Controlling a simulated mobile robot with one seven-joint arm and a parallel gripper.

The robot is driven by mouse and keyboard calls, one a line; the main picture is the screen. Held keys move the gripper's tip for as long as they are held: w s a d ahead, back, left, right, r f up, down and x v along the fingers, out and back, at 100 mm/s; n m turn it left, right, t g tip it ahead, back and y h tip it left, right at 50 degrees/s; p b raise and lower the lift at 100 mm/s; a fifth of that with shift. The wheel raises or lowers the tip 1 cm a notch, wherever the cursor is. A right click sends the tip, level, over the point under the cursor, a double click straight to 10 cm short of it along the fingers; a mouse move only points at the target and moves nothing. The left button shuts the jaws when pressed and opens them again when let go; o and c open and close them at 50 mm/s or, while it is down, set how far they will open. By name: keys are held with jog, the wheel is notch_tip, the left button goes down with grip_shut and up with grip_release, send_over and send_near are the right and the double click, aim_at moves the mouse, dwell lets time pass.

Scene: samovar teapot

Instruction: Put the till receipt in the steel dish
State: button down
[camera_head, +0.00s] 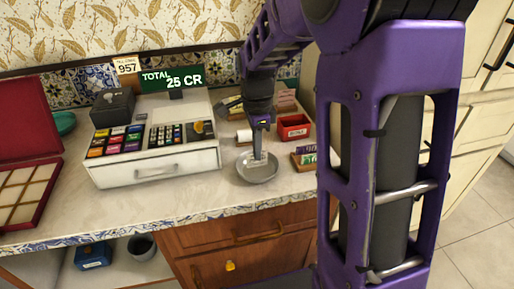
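The steel dish (259,177) is a round, shallow grey dish on the counter, right of the cash register and near the front edge. My gripper (257,152) points down directly above the dish. A small pale piece (258,160), which looks like the till receipt, shows at the fingertips, over or in the dish. I cannot tell whether it touches the dish bottom. The fingers are too small to show whether they are shut on it.
The cash register (155,155) stands left of the dish, under a green "TOTAL 25 CR" display (172,79). A red box (293,128) and a small card holder (305,157) stand to the right. An open red case (25,185) lies at far left.

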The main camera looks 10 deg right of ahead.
jog(key=c, duration=0.7)
grip_release()
jog(key=shift+o, duration=0.2)
jog(key=shift+r, duration=0.1)
jog(key=shift+r+p, duration=2.95)
jog(key=shift+r, duration=0.5)
jog(key=shift+f, duration=0.1)
